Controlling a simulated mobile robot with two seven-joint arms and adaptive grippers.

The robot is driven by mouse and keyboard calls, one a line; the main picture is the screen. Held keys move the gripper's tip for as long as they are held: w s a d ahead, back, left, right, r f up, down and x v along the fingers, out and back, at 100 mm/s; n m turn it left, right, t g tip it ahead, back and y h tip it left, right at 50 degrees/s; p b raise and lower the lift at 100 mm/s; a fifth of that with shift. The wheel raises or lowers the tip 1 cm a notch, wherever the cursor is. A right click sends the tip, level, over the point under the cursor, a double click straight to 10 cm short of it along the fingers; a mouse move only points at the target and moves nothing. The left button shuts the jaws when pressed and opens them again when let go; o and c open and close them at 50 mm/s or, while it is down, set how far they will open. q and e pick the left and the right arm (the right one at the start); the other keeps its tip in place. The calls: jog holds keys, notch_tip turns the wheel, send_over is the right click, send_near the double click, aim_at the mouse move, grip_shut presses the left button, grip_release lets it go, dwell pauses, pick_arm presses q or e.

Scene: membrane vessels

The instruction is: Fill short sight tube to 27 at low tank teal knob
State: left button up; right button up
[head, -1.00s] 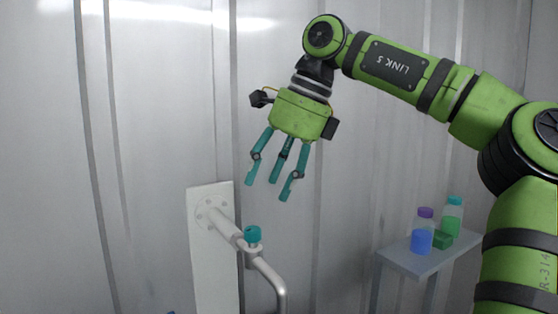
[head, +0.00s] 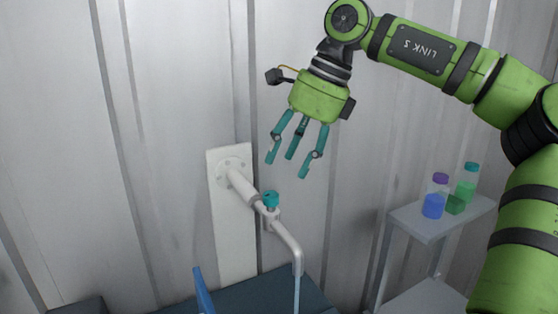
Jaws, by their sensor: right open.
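A teal knob (head: 271,199) sits on top of a pale pipe tap (head: 284,237), which juts from a white wall plate (head: 233,225). The tap's spout bends down at its end. A thin bluish vertical strip (head: 297,294) shows right below the spout; I cannot tell whether it is liquid or a clear tube. My right gripper (head: 289,161) is open and empty, its three teal fingers pointing down. In the picture it is above and slightly right of the knob, apart from it. No sight tube or scale marks can be made out. My left gripper is out of view.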

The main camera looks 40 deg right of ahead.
aim_at(273, 193)
jog(key=p+x, duration=0.2)
jog(key=x, duration=0.4)
jog(key=shift+w+a+f, duration=0.1)
jog(key=shift+a+f, duration=0.1)
jog(key=shift+a, duration=0.05)
jog(key=shift+w+f, duration=0.1)
jog(key=shift+f, duration=0.3)
